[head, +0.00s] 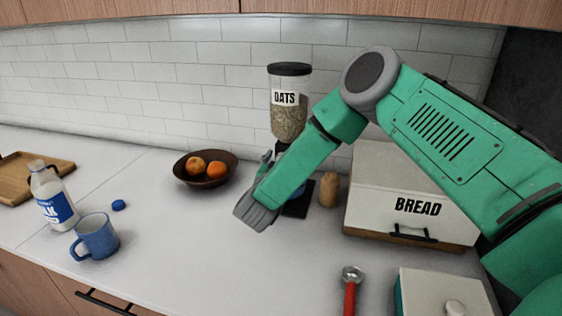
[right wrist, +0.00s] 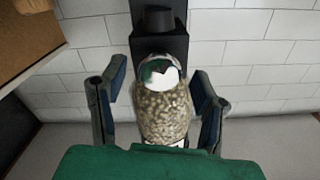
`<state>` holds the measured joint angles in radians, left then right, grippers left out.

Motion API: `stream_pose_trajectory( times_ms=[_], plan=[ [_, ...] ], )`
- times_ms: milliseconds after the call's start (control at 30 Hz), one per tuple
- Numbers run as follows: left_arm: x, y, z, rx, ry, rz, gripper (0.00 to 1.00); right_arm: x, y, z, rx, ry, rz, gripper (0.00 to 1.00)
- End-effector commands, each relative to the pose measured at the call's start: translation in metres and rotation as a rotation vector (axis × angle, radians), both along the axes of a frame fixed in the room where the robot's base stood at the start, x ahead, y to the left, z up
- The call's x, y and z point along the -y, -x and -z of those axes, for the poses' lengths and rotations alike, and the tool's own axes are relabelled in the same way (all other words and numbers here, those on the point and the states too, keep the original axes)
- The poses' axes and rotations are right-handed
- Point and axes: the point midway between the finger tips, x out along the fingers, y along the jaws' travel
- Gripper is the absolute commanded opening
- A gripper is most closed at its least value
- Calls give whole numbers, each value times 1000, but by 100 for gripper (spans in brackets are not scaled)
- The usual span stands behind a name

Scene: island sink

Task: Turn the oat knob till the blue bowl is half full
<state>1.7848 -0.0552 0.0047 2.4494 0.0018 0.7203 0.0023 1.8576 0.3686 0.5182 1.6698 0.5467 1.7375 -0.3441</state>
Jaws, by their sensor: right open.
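The oat dispenser (head: 289,118) stands against the tiled wall in the head view, its clear hopper labelled OATS and partly filled. My right gripper (head: 256,212) is in front of its lower part, and my forearm hides most of the stand. A bit of blue shows on the dark base (head: 298,208) beside my forearm; I cannot tell whether it is the blue bowl. In the right wrist view, the open fingers of my right gripper (right wrist: 158,105) are on either side of the oat-filled hopper (right wrist: 163,108), apart from each other. I cannot make out the knob. My left gripper is not in view.
A brown bowl of oranges (head: 205,178) stands left of the dispenser. A blue mug (head: 96,237), milk bottle (head: 51,195) and wooden tray (head: 30,172) are farther left. A bread box (head: 405,190) stands at right. A red-handled tool (head: 350,292) lies in front. The middle counter is clear.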

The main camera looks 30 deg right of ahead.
Motion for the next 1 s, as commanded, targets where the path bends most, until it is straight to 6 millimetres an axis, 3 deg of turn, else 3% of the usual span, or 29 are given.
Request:
stream_pose_trajectory(
  times_ms=[500,700,1000],
  plan=[
    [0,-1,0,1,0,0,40,-77,63,1,-4,0,-6,56],
    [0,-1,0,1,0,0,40,-88,73,1,-4,-1,-4,56],
    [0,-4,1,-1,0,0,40,-88,74,1,-3,-1,-3,56]
  ],
)
